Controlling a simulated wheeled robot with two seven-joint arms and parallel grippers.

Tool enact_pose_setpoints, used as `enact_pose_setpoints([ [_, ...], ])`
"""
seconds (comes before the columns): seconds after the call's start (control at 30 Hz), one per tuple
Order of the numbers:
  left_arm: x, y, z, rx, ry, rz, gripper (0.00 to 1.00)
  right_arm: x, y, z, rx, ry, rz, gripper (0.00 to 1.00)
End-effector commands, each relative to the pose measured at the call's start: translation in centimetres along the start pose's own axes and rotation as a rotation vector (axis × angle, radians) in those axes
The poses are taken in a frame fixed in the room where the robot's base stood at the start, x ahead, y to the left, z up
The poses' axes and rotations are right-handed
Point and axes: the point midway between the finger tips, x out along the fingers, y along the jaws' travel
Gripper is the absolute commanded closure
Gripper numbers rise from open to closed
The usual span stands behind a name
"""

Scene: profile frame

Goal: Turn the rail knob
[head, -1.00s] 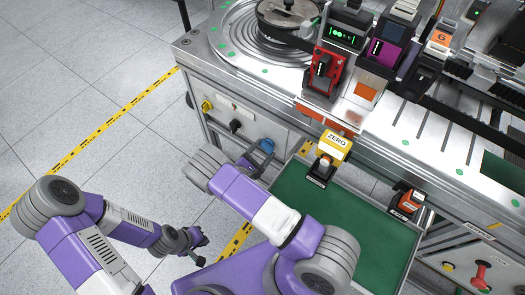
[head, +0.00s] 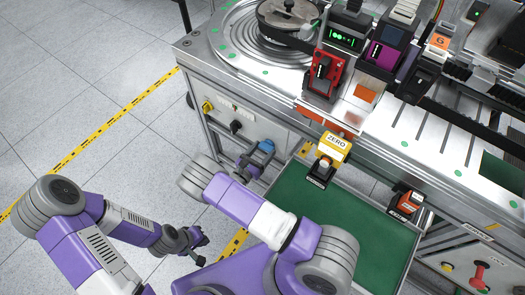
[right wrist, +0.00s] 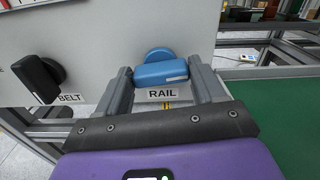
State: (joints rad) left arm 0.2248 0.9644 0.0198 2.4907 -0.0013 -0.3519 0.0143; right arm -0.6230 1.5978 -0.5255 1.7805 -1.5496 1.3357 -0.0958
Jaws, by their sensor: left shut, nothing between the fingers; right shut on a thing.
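The rail knob (right wrist: 160,72) is blue, on a pale panel above a "RAIL" label (right wrist: 162,94). In the right wrist view its grip bar lies roughly level, with a round blue base behind it. My right gripper (right wrist: 160,68) has one finger at each end of the bar and is shut on it. In the head view the knob (head: 266,147) shows on the machine's front, with my right gripper (head: 250,164) just below it, partly hidden by my arm. My left gripper (head: 198,246) is shut and empty, low over the floor, away from the machine.
A black knob labelled "BELT" (right wrist: 38,78) is left of the rail knob. A yellow knob (head: 207,106) sits further left on the panel. A green-floored tray (head: 345,215) is close on the right, with a yellow "ZERO" block (head: 335,146) above its edge.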

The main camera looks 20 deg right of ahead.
Motion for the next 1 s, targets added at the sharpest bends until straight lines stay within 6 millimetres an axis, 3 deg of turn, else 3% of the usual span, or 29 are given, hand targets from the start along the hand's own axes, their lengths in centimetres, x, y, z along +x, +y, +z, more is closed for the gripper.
enact_pose_setpoints([
  [0.6,-0.55,0.2,0.02,0.0,0.0,0.0,1.0,-0.08,0.22,-0.15,-0.55,0.002,0.002,0.62],
  [1.0,-0.66,0.25,0.03,0.0,0.0,0.0,1.0,-0.1,0.26,-0.25,-0.729,0.004,0.002,0.62],
])
